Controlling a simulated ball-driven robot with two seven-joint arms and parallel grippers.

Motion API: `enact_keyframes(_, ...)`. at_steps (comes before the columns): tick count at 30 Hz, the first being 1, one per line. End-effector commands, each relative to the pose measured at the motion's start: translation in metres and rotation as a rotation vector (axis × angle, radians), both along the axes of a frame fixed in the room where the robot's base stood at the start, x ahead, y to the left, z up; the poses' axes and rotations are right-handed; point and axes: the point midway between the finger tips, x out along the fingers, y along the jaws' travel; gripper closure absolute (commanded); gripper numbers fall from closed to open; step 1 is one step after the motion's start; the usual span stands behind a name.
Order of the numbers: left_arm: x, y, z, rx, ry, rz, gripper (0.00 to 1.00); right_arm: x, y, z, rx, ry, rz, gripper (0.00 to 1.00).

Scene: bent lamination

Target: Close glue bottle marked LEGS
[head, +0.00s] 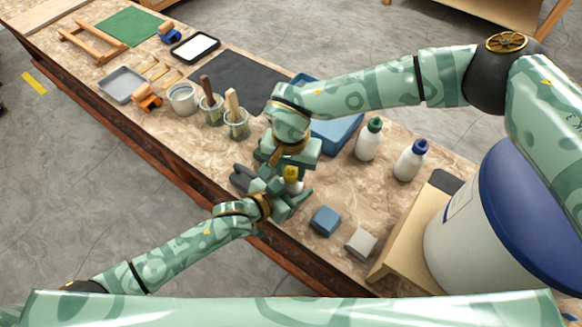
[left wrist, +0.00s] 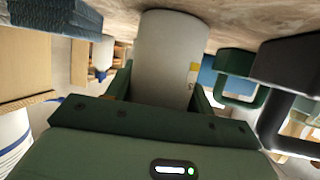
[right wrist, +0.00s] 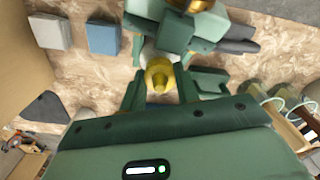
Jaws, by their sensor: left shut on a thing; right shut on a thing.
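A white glue bottle (head: 294,187) with a yellow cap (head: 291,173) stands near the bench's front edge, partly hidden by my grippers. My left gripper (head: 284,193) is shut on its body, a white cylinder (left wrist: 165,60) with a yellow-edged label in the left wrist view. My right gripper (head: 290,163) comes from above and is shut on the yellow cap, which shows between its fingers in the right wrist view (right wrist: 159,76). The cap is over the bottle's top; I cannot tell how tight it is. No lettering is readable.
A green-capped bottle (head: 369,140) and a blue-capped bottle (head: 410,160) stand to the right. A blue block (head: 325,221) and a grey block (head: 361,244) lie near the front edge. Brush jars (head: 236,125) stand left. Dark grey clamp-like things (head: 242,178) lie beside my left gripper.

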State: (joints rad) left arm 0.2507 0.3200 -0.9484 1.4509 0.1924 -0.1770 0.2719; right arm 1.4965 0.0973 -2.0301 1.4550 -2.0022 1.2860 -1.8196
Motion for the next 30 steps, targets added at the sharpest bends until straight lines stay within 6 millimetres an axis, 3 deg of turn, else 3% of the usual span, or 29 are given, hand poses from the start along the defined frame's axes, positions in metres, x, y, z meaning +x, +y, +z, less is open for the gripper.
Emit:
enact_keyframes(12, 0.0001, 0.0, 0.0001, 0.0, 0.0, 0.0, 1.0, -0.0005, 0.0005, -0.0006, 0.0, 0.002, -0.951, 0.96)
enact_keyframes(16, 0.0, 0.0, 0.0001, 0.0, 0.0, 0.0, 1.0, -0.0004, 0.0005, -0.0005, 0.001, 0.001, -1.077, 0.96)
enact_keyframes(24, 0.0, -0.0002, 0.0001, 0.0, 0.0, 0.0, 1.0, -0.0002, 0.0006, -0.0004, 0.0, 0.0, -1.092, 0.96)
enact_keyframes(25, 0.0, -0.0002, 0.0001, 0.0, 0.0, 0.0, 1.0, -0.0002, 0.0006, -0.0004, 0.0, 0.0, -1.091, 0.66)
enact_keyframes(27, 0.0, -0.0002, 0.0001, 0.0, 0.0, 0.0, 1.0, -0.0002, 0.0006, -0.0004, 0.0, 0.0, -1.091, 0.47)
enact_keyframes(30, 0.0, -0.0003, 0.0001, 0.0, 0.0, 0.0, 1.0, -0.0003, 0.0005, -0.0005, 0.0, 0.0, -1.09, 0.47)
